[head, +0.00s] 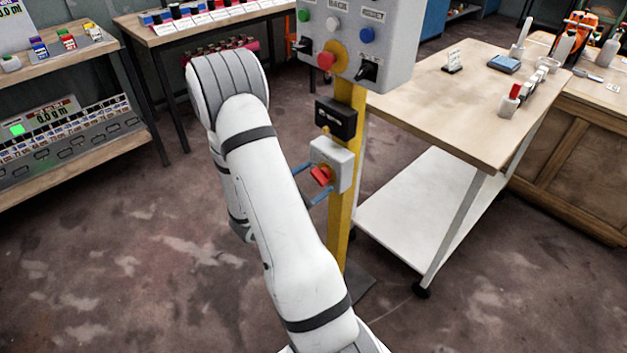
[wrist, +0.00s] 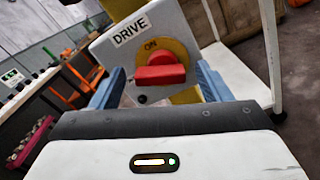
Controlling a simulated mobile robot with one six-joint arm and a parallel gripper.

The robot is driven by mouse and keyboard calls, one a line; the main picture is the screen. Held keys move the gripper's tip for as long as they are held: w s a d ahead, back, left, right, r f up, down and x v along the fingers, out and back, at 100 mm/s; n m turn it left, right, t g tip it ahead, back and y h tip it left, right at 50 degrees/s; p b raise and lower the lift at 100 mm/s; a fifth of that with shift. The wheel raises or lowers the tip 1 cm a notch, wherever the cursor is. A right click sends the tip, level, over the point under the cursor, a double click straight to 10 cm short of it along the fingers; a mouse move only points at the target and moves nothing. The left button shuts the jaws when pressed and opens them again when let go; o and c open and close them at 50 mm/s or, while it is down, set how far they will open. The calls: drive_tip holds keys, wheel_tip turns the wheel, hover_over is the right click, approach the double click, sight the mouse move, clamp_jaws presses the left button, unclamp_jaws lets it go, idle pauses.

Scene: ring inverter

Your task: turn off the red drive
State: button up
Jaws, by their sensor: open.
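The red drive switch (head: 320,176) sits on a grey box (head: 345,160) on a yellow post. In the wrist view the red switch (wrist: 160,74) has a bar handle lying roughly level across the picture, on a yellow disc marked ON. A DRIVE label (wrist: 130,29) is on the box face. My gripper (head: 313,183) is open, with its blue fingers near the front of the box. In the wrist view my gripper (wrist: 160,86) has one finger on each side of the red handle, with visible gaps. Most of the gripper is hidden behind my arm in the head view.
Above on the post (head: 342,225) are a black box (head: 336,119) and a grey control panel (head: 385,45) with a red knob, coloured buttons and black switches. A wooden-topped workbench (head: 440,95) stands right. Shelves (head: 75,135) stand left. The floor between is clear.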

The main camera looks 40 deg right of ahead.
drive_tip(key=shift+d, duration=0.25)
drive_tip(key=c, duration=1)
drive_tip(key=n+p, duration=0.2)
drive_tip(key=n, duration=0.1)
drive_tip(key=shift+r, duration=0.15)
drive_tip(key=shift+w+f+n+p, duration=0.15)
drive_tip(key=shift+n+p, duration=0.4)
drive_tip(key=shift+n, duration=0.65)
drive_tip(key=shift+f, duration=0.1)
drive_tip(key=o, duration=1)
